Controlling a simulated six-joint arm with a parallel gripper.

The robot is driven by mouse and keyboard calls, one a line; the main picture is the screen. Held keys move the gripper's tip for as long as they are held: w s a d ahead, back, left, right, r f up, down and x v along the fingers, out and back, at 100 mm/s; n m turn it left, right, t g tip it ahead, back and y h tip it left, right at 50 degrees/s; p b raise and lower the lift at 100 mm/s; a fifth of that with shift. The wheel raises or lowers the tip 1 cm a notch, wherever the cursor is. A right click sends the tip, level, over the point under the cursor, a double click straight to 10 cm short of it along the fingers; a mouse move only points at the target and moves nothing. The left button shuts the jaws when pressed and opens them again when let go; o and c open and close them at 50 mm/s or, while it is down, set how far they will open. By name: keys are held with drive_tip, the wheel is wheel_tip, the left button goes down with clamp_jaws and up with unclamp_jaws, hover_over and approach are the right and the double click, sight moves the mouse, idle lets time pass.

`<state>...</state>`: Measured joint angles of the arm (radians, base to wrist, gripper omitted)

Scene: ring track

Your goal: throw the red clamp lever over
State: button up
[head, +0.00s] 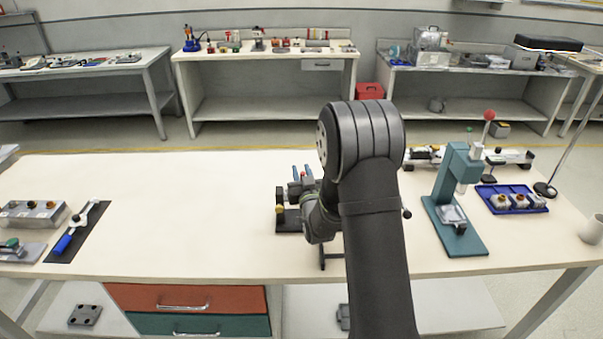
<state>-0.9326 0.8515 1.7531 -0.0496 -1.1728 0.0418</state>
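A small dark fixture (289,221) stands on the bench just left of my arm. Two blue upright parts (295,172) and a yellow knob (280,209) show on it. A tiny reddish spot shows between the blue parts, too small to tell whether it is the red clamp lever. No red lever can be made out clearly. My arm's wrist end is close to the fixture's right side and covers part of it. I cannot make out my gripper's fingers, nor whether they touch anything.
A teal press (453,190) with a red ball knob (489,115) stands at right, beside a blue tray (511,199) of parts. The bench between mat and fixture is clear.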

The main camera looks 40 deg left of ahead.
drive_tip(key=shift+o, duration=0.9)
drive_tip(key=v, duration=1.7)
drive_tip(key=shift+d, duration=0.25)
drive_tip(key=shift+a, duration=0.1)
drive_tip(key=x, duration=1.7)
drive_tip(key=shift+a, duration=0.15)
drive_tip(key=shift+w+a, duration=0.1)
drive_tip(key=shift+a, duration=0.05)
drive_tip(key=shift+s+a+f+n+g, duration=0.15)
drive_tip(key=shift+s+n+g, duration=0.1)
drive_tip(key=shift+n, duration=0.45)
drive_tip(key=shift+s+a+r+n+g, duration=0.1)
drive_tip(key=shift+s+n+g, duration=0.15)
drive_tip(key=shift+n, duration=0.45)
